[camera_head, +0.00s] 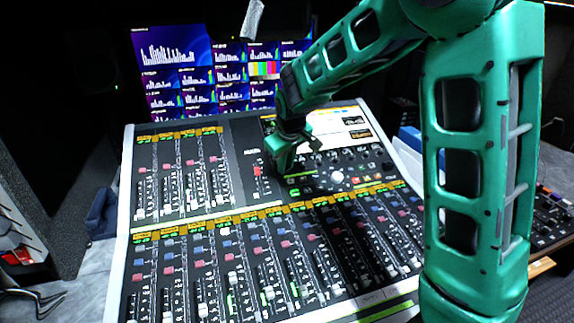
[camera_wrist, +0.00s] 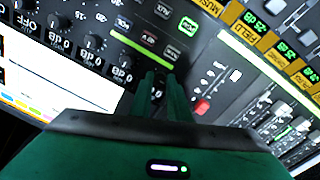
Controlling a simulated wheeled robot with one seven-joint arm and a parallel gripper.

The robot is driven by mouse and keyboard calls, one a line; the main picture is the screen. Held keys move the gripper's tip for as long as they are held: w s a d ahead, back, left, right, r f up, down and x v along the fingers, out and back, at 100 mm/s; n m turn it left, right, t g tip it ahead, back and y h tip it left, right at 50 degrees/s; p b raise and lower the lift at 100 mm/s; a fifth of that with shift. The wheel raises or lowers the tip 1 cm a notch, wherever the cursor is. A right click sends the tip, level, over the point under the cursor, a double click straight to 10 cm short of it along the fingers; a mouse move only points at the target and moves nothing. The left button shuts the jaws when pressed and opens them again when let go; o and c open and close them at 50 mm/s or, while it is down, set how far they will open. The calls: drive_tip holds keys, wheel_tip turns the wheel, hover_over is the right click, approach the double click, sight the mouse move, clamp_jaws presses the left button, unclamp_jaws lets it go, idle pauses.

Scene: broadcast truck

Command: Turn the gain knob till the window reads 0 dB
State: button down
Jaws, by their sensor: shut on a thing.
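My gripper (camera_head: 284,160) reaches down to the knob section of the mixing console (camera_head: 127,215), right of the red-capped fader. In the wrist view its green fingers (camera_wrist: 160,78) are shut on a small dark knob (camera_wrist: 158,91), mostly hidden between them. The knob's pointer is not clear. Several black knobs (camera_wrist: 95,43) stand in a row to the left, with white labels, some reading "0 dB". Green-lit windows (camera_wrist: 272,6) sit in orange strips at the upper right, with small figures in dB. I cannot tell which window belongs to the held knob or read its value.
A red-capped fader (camera_wrist: 201,106) stands close right of the fingers. Rows of faders fill the console's front and left. Lit monitors (camera_head: 165,50) stand behind. A smaller control panel (camera_head: 553,215) is at the right, beyond my arm.

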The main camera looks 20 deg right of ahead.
drive_tip(key=shift+d, duration=0.1)
drive_tip(key=c, duration=1.7)
unclamp_jaws()
drive_tip(key=shift+o, duration=0.2)
drive_tip(key=v, duration=1)
drive_tip(key=shift+r, duration=0.35)
